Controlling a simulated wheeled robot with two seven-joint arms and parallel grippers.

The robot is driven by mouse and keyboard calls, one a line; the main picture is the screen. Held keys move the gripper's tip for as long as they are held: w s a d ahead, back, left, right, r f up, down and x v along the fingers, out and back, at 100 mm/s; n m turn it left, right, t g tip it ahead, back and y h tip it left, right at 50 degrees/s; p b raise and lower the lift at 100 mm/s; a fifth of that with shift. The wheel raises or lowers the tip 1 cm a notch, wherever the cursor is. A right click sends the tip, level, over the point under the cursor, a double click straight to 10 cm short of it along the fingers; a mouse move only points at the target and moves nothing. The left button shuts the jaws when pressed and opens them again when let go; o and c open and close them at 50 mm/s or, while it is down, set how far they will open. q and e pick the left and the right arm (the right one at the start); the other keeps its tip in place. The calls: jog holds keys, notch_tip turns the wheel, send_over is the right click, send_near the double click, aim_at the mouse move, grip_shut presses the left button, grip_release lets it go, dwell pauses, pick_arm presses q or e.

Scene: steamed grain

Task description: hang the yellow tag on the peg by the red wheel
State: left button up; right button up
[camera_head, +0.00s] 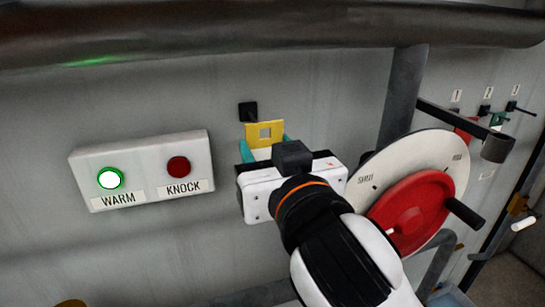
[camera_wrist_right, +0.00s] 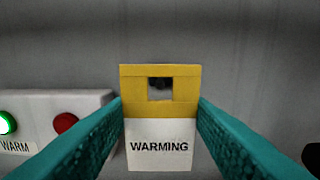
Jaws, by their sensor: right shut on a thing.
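The yellow tag (camera_head: 265,126) has a square hole in its upper part and a white lower part reading WARMING. My right gripper (camera_head: 265,148) is shut on the tag, its teal fingers on either side. In the right wrist view the tag (camera_wrist_right: 160,70) stands upright and faces me. A dark peg (camera_head: 247,111) sticks out of the wall just above and left of the tag in the head view. In the right wrist view a dark shape, likely this peg (camera_wrist_right: 160,89), shows through the hole. The red wheel (camera_head: 403,222) is to the right. My left gripper is not in view.
A white box (camera_head: 140,166) left of the tag carries a lit green WARM button (camera_head: 110,179) and a red KNOCK button (camera_head: 178,167). A thick pipe (camera_head: 250,30) crosses above. Hooks with tags (camera_head: 497,119) hang at far right. The wall around the peg is clear.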

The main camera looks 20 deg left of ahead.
jog(key=shift+x, duration=1.85)
jog(key=shift+w+a+f, duration=0.25)
jog(key=shift+w+a, duration=0.05)
jog(key=shift+w, duration=0.1)
jog(key=shift+w+a, duration=0.1)
jog(key=shift+w, duration=0.05)
jog(key=o, duration=1.1)
jog(key=shift+c, duration=0.2)
